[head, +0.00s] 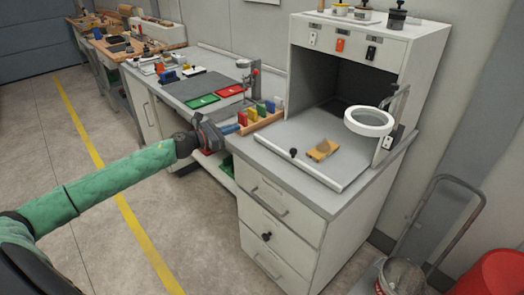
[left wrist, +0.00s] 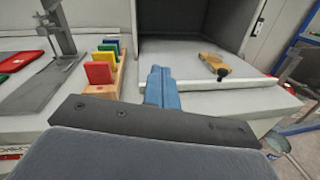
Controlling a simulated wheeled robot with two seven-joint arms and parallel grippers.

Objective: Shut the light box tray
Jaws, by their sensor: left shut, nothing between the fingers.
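The light box (head: 408,60) is a pale cabinet with a dark open interior, standing on a drawer unit. A tan block (head: 323,150) lies on the tray. My left gripper (head: 238,127) is shut and empty, to the left of the tray. My right gripper is not in view.
A wooden rack (head: 262,122) with coloured upright blocks stands close beside my left gripper. A white ring lamp (head: 369,121) hangs over the tray's right side. A red bin (head: 492,277) and a hand trolley (head: 437,222) stand at the right. The floor at left is clear.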

